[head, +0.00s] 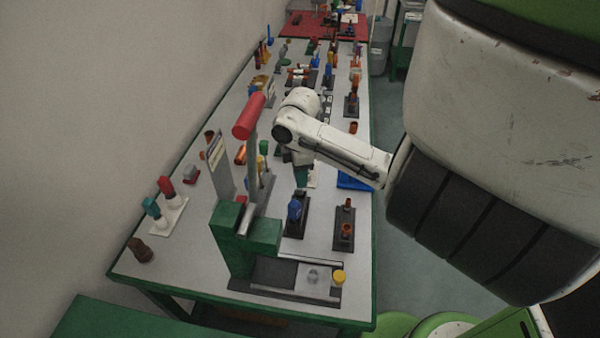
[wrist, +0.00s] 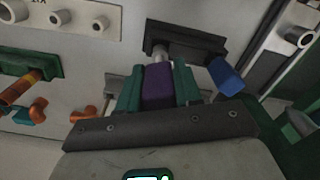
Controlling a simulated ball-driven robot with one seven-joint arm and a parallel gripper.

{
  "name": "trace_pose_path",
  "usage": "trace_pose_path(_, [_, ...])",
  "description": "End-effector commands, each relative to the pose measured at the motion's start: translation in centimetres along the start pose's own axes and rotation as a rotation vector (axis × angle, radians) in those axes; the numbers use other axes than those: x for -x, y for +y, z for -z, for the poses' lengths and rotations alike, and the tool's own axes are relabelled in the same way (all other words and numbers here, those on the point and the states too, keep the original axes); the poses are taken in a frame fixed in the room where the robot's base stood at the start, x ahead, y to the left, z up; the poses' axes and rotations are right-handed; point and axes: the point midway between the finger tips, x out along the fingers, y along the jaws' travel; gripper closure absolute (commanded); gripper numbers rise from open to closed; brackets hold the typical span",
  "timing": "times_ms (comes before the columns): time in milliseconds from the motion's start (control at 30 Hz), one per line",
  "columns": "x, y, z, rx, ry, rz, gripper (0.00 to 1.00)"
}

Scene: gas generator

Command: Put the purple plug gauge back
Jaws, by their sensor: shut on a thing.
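In the wrist view the purple plug gauge (wrist: 158,86) is clamped between the two green fingers of my gripper (wrist: 158,88). Its pale metal end (wrist: 160,54) points at the left part of a black holder (wrist: 190,42). I cannot tell whether that end is inside the holder or just in front of it. A blue plug gauge (wrist: 226,76) sits at the holder's right side. In the head view my gripper (head: 302,175) is low over the table behind a blue-handled gauge (head: 294,208) on a black stand (head: 299,228). The purple gauge is hidden there.
A green press (head: 232,240) with a red handle (head: 249,116) stands at the front left of my gripper. A black stand with orange-brown pieces (head: 345,228) is at the right edge. In the wrist view, orange parts (wrist: 38,108) lie left. Many tools crowd the table's far end.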

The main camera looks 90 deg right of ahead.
Motion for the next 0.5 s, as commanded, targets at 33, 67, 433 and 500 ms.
trace_pose_path(33, [-0.3,0.0,0.0,0.000,0.000,0.000,0.88])
trace_pose_path(67, [-0.3,0.0,0.0,0.000,0.000,0.000,0.88])
trace_pose_path(433, [-1.4,0.0,0.0,0.000,0.001,0.000,0.88])
trace_pose_path(500, [-1.5,0.0,0.0,0.000,0.001,0.000,0.88])
